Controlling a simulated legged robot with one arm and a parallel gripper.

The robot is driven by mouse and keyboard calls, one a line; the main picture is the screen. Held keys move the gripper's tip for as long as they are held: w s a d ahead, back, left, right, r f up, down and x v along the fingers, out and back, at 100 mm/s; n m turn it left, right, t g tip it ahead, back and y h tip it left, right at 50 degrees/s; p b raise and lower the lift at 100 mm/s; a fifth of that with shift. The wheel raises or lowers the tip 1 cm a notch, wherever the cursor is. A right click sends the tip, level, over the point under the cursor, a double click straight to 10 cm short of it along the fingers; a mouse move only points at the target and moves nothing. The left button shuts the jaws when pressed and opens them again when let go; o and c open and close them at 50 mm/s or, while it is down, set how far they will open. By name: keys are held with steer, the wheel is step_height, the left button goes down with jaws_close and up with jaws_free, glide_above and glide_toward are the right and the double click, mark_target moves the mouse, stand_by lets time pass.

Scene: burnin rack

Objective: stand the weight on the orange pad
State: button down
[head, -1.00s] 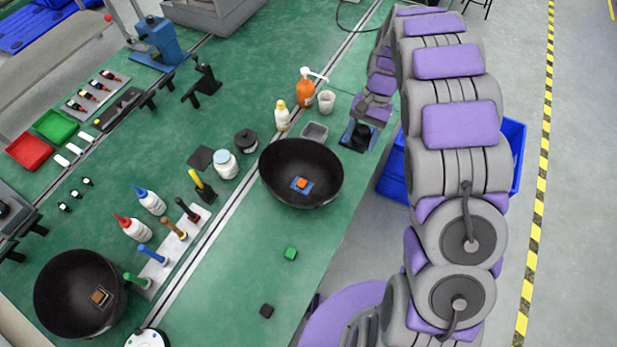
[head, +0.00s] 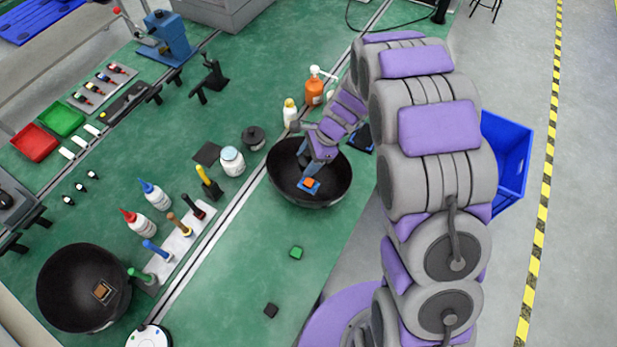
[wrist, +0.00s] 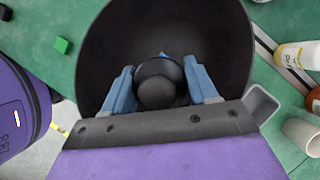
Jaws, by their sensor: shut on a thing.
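My gripper (wrist: 160,72) is shut on a dark weight (wrist: 158,88) with a round knob, which sits between my blue fingers in the wrist view. In the head view my wrist reaches over the right-hand black bowl (head: 335,190). The orange pad (head: 309,183) lies on a blue square at the bottom of that bowl. The weight hides most of the pad's area in the wrist view; only a bit of blue shows behind it. I cannot tell the gap between weight and pad.
The bowl's curved wall surrounds the pad. An orange pump bottle (head: 314,91) and a yellow-capped bottle (head: 290,113) stand behind the bowl. A green block (head: 296,252) and a dark block (head: 271,310) lie in front. Another black bowl (head: 70,290) stands at left.

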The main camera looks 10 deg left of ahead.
steer(key=f, duration=0.3)
steer(key=f+b, duration=0.1)
steer(key=shift+a+f, duration=0.25)
steer(key=shift+a, duration=0.05)
steer(key=shift+d+f, duration=0.4)
step_height(320, 180, down, 3)
steer(key=shift+d+b, duration=0.15)
steer(key=shift+b, duration=0.25)
steer(key=shift+f, duration=0.15)
steer(key=shift+a, duration=0.5)
steer(key=c, duration=0.7)
jaws_free()
steer(key=shift+d, duration=0.1)
steer(key=o, duration=0.4)
steer(key=shift+d, duration=0.35)
